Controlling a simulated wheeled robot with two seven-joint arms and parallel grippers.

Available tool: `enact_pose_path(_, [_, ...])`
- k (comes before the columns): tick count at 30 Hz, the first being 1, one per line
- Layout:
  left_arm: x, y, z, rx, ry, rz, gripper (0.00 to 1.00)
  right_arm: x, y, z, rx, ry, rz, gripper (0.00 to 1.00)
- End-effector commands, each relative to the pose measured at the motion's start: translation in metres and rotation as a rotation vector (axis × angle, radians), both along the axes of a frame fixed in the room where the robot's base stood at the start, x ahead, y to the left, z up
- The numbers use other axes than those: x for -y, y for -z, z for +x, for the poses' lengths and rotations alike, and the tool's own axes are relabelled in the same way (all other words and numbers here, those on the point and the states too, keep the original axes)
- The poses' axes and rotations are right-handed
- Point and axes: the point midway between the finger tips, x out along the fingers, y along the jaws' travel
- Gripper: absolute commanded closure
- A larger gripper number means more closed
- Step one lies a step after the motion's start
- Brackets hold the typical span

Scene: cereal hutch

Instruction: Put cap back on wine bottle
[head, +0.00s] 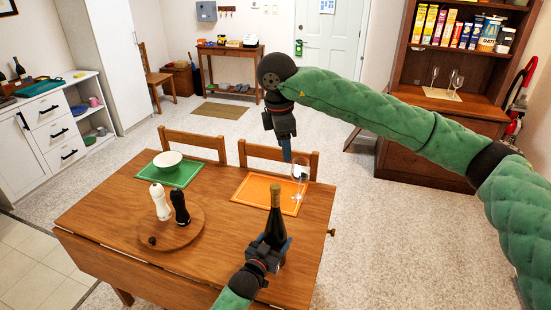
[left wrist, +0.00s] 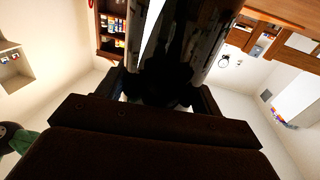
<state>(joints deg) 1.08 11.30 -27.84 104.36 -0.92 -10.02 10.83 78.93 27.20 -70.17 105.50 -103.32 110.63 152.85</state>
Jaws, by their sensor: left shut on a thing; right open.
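The dark wine bottle (head: 275,226) stands upright near the table's right end, with a brownish neck. My left gripper (head: 274,247) is shut around its lower body; the bottle also fills the top middle of the left wrist view (left wrist: 185,40). My right gripper (head: 286,153) is open and empty, pointing down in the air above and beyond the bottle, apart from it. A small dark round piece (head: 152,240), perhaps the cap, lies on the round wooden board (head: 172,238) at left. Its details are too small to tell.
A white mill (head: 160,202) and a black mill (head: 181,208) stand on the board. A white bowl (head: 168,161) sits on a green placemat (head: 183,178). The table (head: 215,240) is bare between board and bottle.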

Motion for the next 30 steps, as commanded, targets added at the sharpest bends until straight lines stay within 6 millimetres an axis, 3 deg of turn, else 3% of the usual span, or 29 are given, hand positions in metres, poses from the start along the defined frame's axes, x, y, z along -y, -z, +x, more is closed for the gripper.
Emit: enact_pose_path(30, [0.0, 0.0, 0.0, 0.0, -0.001, 0.001, 0.98, -0.006, 0.027, -0.011, -0.183, -1.445, -0.073, 0.52])
